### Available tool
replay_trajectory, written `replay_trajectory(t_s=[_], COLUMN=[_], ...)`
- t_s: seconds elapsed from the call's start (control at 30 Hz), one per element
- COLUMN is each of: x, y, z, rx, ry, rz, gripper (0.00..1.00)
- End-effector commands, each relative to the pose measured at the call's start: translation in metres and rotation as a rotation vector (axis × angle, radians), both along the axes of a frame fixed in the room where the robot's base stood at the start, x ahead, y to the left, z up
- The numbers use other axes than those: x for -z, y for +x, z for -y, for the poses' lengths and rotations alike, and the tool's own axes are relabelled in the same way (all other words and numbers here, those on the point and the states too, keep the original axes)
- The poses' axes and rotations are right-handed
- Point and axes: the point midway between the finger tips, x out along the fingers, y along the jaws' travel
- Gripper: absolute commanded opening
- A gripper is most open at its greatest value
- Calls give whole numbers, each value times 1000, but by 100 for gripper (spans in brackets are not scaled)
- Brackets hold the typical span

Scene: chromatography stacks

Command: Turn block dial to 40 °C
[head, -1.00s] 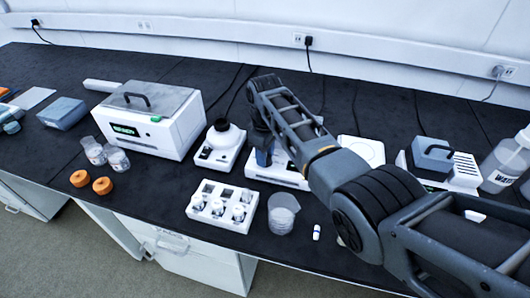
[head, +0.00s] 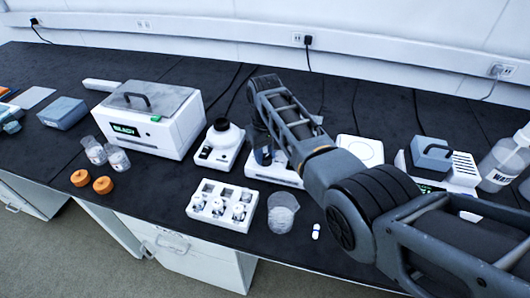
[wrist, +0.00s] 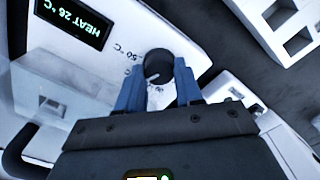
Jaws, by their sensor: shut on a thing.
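In the wrist view, the block dial (wrist: 157,65) is a round black knob with a white pointer mark, on the white front panel of the block heater (wrist: 190,30). A dark display (wrist: 72,20) on the panel shows green text, about HEAT 26 °C. The blue fingers of my gripper (wrist: 158,80) stand on both sides of the dial and are shut on it. In the head view, the block heater (head: 287,177) is largely hidden behind my arm, and the dial cannot be made out.
A white rack of vials (head: 222,205) and a clear beaker (head: 282,213) stand in front of the heater. A small white device with a black top (head: 221,145) and a lidded bath (head: 150,118) stand to its left. A flat white plate (head: 360,150) is to its right.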

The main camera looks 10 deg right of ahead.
Motion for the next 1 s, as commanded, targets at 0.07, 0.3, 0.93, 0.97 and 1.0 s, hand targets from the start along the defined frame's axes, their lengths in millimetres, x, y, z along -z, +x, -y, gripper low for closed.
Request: replay_trajectory(t_s=[0.07, 0.3, 0.93, 0.97, 1.0], x=[-1, -1, -7, -11, -17], y=[1, 1, 1, 1, 1], z=[0, 0, 0, 0, 0], rx=[1, 1, 1, 1, 1], ry=[0, 1, 1, 1, 1], rz=[2, 3, 2, 3, 4], gripper=[5, 5, 61, 61, 61])
